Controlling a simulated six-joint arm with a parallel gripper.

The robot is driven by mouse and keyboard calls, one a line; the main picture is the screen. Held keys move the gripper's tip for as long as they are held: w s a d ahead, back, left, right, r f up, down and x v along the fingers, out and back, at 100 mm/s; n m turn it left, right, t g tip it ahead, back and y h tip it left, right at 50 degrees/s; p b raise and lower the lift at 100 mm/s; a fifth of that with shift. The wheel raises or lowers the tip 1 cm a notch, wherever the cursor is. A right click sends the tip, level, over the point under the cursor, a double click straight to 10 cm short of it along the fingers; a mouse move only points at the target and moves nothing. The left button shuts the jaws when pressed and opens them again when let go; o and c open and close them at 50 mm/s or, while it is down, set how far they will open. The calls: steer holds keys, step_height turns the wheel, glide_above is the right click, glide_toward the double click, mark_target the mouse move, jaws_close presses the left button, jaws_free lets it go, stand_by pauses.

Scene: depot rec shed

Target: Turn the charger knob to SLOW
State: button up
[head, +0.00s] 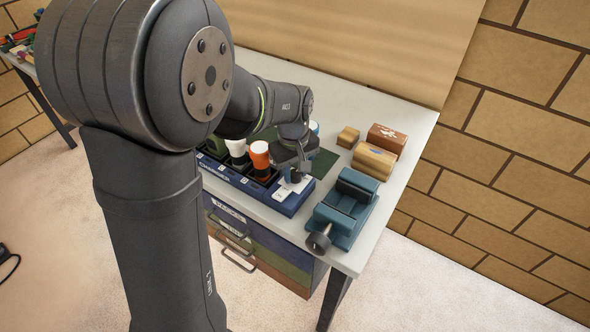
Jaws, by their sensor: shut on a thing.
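The blue charger (250,193) stands along the front of the workbench. My gripper (293,175) points down at the charger's right end, over a white panel (283,192) there. It is shut on what appears to be the charger knob, which the gripper and wrist mostly hide. I cannot read the knob's pointer or the SLOW mark from this view.
A blue vise (343,212) sits close to the right of the charger on the bench (405,170). Behind it are a tan block (374,160), a reddish-brown block (386,138) and a small wooden block (348,137). Labelled drawers (262,255) are below.

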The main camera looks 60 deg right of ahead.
stand_by(0.5)
steer(key=o, duration=1)
steer(key=shift+c, duration=0.2)
